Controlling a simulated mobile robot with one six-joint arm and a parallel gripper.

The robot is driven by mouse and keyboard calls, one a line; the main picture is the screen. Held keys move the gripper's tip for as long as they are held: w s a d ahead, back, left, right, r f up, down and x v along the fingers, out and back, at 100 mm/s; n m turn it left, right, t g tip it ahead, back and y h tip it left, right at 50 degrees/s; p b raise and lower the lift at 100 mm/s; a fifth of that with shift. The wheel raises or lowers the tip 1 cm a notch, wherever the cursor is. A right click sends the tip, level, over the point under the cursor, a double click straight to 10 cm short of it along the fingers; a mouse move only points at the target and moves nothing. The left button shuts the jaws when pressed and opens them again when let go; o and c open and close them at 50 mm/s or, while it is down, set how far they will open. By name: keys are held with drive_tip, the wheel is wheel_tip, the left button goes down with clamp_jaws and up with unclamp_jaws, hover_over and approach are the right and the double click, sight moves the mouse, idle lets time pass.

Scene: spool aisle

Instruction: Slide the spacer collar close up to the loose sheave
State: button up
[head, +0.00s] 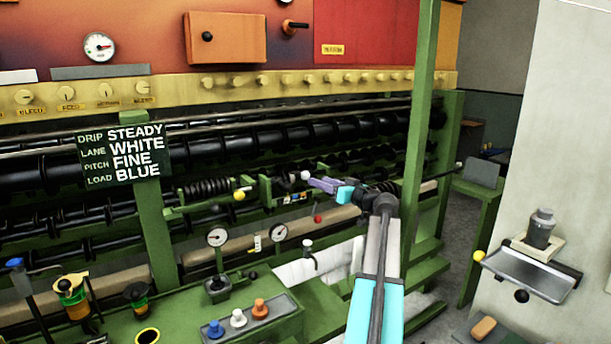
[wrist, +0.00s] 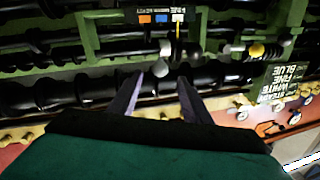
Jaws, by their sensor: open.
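My gripper (head: 318,182) reaches from the right to the green carriage (head: 265,190) on the machine front. In the wrist view its two purple fingers (wrist: 160,80) are apart, with nothing held between them. A pale round knob (wrist: 160,68) shows just beyond and between the fingertips; I cannot tell whether they touch it. In the head view a pale knob (head: 305,176) is close to the fingertips. A dark ribbed coil (head: 205,187) and a yellow ball (head: 239,196) lie left of the carriage. I cannot tell for sure which parts are the spacer collar and the loose sheave.
Dark ribbed rollers (head: 270,140) run behind the carriage. A green post (head: 418,110) stands right of my gripper. A sign (head: 124,153) reads steady, white, fine, blue. Gauges (head: 218,237) and coloured knobs (head: 238,316) are on the front bench. A metal tray (head: 530,276) is at right.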

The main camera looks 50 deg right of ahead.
sight(305, 176)
drive_tip(key=w, duration=0.3)
drive_tip(key=w+p, duration=0.1)
drive_tip(key=w, duration=0.1)
drive_tip(key=w+p, duration=0.1)
drive_tip(key=w, duration=0.2)
drive_tip(key=shift+w+d, duration=0.3)
drive_tip(key=shift+d, duration=0.05)
clamp_jaws()
